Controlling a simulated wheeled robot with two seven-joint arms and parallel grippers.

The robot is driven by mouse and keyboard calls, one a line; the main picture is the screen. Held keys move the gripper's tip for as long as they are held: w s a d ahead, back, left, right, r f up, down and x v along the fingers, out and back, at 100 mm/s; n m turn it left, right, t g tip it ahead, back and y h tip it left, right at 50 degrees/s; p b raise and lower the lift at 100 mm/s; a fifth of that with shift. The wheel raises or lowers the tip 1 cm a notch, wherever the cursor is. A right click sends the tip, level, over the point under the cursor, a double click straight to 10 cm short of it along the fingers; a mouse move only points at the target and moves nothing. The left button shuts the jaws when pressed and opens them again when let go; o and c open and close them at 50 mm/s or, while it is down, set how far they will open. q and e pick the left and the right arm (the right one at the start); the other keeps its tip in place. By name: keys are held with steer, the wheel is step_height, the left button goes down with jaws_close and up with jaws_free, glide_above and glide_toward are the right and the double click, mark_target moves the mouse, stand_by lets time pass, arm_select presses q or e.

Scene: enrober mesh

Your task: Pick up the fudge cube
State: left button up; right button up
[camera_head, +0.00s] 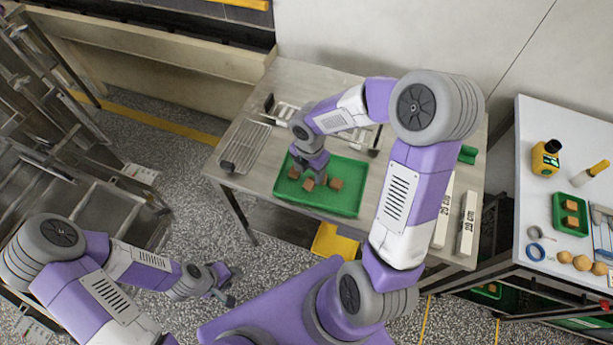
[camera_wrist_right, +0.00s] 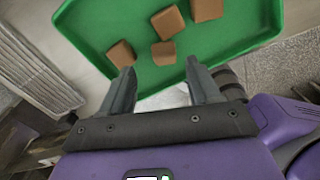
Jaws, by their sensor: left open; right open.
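Several brown fudge cubes lie in a green tray (camera_head: 345,205) on the metal table. In the head view one cube (camera_head: 336,184) is right of my right gripper and another (camera_head: 294,172) is left of it. My right gripper (camera_head: 313,170) is open over the tray and partly hides the cubes. In the right wrist view, one cube (camera_wrist_right: 163,53) appears between the open fingertips of my right gripper (camera_wrist_right: 160,66). A second cube (camera_wrist_right: 121,53) is by the left fingertip, and others (camera_wrist_right: 168,22) are farther off. My left gripper (camera_head: 226,284) is open and empty, away from the table.
A wire rack (camera_head: 245,146) lies left of the tray on the table. White labelled bars (camera_head: 467,224) lie to the right. A white side table (camera_head: 535,200) holds a small green tray with cubes, a tape roll and a yellow device. A yellow bin (camera_head: 334,242) is below the front edge.

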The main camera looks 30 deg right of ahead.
mark_target(310, 181)
steer(key=f, duration=0.2)
steer(key=f+b, duration=0.1)
steer(key=f, duration=0.2)
steer(key=shift+s+f, duration=0.35)
steer(key=c, duration=0.8)
